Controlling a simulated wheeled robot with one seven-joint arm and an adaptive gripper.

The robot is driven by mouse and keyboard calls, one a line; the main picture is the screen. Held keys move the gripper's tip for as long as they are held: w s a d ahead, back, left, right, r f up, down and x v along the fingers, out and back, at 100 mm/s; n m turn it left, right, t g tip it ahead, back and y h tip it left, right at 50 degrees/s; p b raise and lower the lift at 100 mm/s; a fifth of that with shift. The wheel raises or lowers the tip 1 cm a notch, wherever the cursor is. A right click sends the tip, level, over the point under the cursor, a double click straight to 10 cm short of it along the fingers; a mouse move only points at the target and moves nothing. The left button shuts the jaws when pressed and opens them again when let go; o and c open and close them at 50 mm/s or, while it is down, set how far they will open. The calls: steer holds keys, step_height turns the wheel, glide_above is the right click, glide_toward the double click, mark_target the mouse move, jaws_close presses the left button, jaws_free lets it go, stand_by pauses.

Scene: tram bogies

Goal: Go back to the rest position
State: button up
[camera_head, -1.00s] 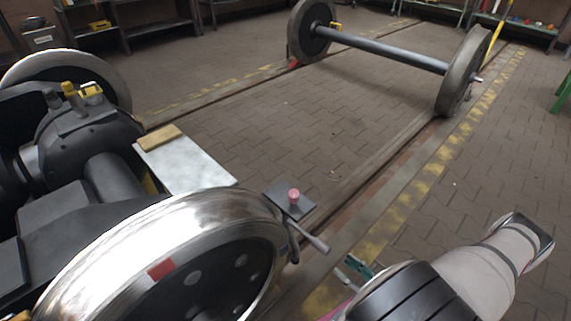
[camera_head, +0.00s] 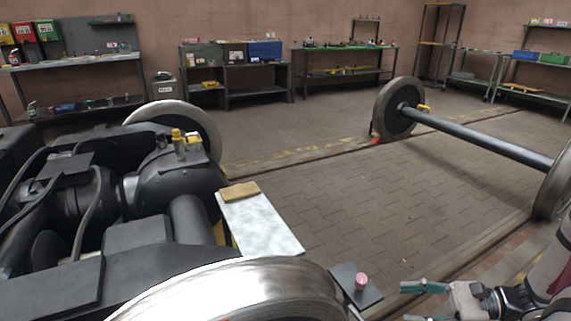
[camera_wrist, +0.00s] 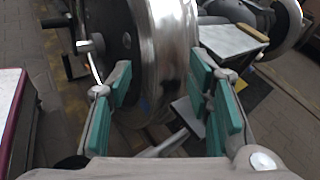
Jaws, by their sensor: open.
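My gripper (camera_head: 412,303) is at the lower right of the head view, with its green-padded fingers spread and nothing between them. In the wrist view my gripper (camera_wrist: 160,85) is open too, facing the rim of the shiny bogie wheel (camera_wrist: 172,55), apart from it as far as I can tell. The same wheel (camera_head: 235,293) fills the bottom of the head view. Beside it is a small dark plate (camera_head: 345,277) with a pinkish-red knob (camera_head: 361,281), left of my gripper. Part of my arm is cut off by the right edge.
The dark bogie (camera_head: 150,230) fills the left side, with a light metal plate (camera_head: 262,226) carrying a wooden block (camera_head: 239,192). A loose wheelset (camera_head: 480,139) stands on the rails at right. Workbenches (camera_head: 345,62) line the back wall. The paved floor (camera_head: 330,170) between is clear.

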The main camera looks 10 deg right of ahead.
steer(key=s+a+r+n+g+h, duration=0.2)
steer(key=a+r+n+g, duration=0.25)
steer(key=a+r, duration=0.35)
steer(key=s+a+r+n+g+h, duration=0.2)
steer(key=a+r+n+g+h, duration=0.25)
steer(key=r, duration=0.55)
steer(key=s+a+r+n+t+h, duration=0.2)
steer(key=s+r+n+h, duration=0.25)
steer(key=s, duration=0.35)
steer(key=s+a+r+n+t+h, duration=0.1)
steer(key=s+a+r+n+h, duration=0.2)
steer(key=s+n, duration=0.4)
step_height(320, 180, up, 34)
steer(key=t+p, duration=0.4)
steer(key=p, duration=2.8)
steer(key=shift+s+d, duration=0.35)
steer(key=shift+s, duration=0.05)
steer(key=shift+f+m, duration=0.1)
steer(key=shift+m, duration=0.15)
